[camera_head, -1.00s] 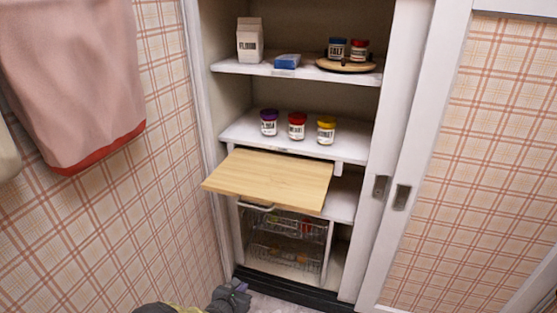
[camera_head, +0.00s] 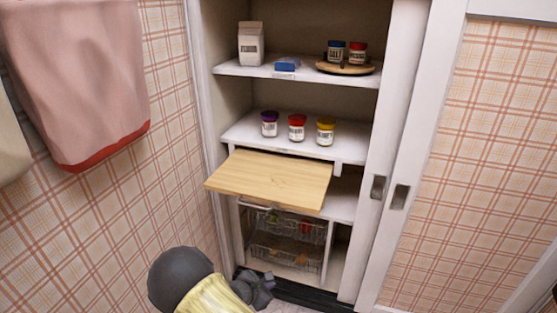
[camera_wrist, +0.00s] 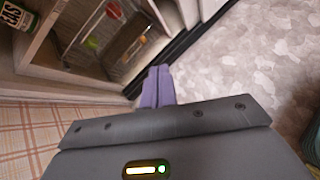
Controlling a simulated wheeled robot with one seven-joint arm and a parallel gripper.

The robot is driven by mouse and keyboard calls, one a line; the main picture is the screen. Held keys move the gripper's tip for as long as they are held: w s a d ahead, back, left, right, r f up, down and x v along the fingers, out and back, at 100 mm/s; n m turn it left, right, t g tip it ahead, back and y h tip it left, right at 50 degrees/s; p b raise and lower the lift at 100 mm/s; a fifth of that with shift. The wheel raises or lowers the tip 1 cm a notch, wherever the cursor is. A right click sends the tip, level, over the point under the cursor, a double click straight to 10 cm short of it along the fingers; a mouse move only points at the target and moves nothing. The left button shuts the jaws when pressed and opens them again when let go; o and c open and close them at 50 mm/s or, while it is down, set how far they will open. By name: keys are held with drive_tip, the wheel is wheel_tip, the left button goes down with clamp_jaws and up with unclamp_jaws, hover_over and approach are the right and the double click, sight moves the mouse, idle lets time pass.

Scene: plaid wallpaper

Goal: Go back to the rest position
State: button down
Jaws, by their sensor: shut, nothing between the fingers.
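My gripper (camera_head: 262,287) is low in the head view, at the bottom left of the cupboard and below the pulled-out wooden board. In the wrist view its purple fingers (camera_wrist: 158,86) are together with nothing between them. They point at the base of the cupboard and the floor, and no contact shows. My dark, rounded arm link with a yellowish section is behind the gripper.
The wooden board (camera_head: 265,178) juts out of the cupboard above wire baskets (camera_head: 290,238). Shelves above hold jars, a flour carton (camera_head: 250,43) and a blue packet (camera_head: 287,64). A pink towel (camera_head: 75,80) hangs at left. Bare floor (camera_wrist: 250,60) shows in the wrist view.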

drive_tip(key=s+d+r+m+g, duration=0.3)
drive_tip(key=d+r+m+g, duration=0.15)
drive_tip(key=d+m, duration=0.3)
drive_tip(key=s+d+r+m+y, duration=0.3)
drive_tip(key=s+d+r+m, duration=0.3)
drive_tip(key=s+r+m, duration=0.25)
drive_tip(key=s+d+r+m+y, duration=0.3)
drive_tip(key=s+d+r+m, duration=0.2)
drive_tip(key=s+r+m, duration=0.4)
wheel_tip(320, 180, up, 27)
drive_tip(key=w+p, duration=0.1)
drive_tip(key=p, duration=2.5)
drive_tip(key=shift+d+r+g+p, duration=0.15)
drive_tip(key=shift+g+p, duration=0.15)
drive_tip(key=shift+g, duration=0.15)
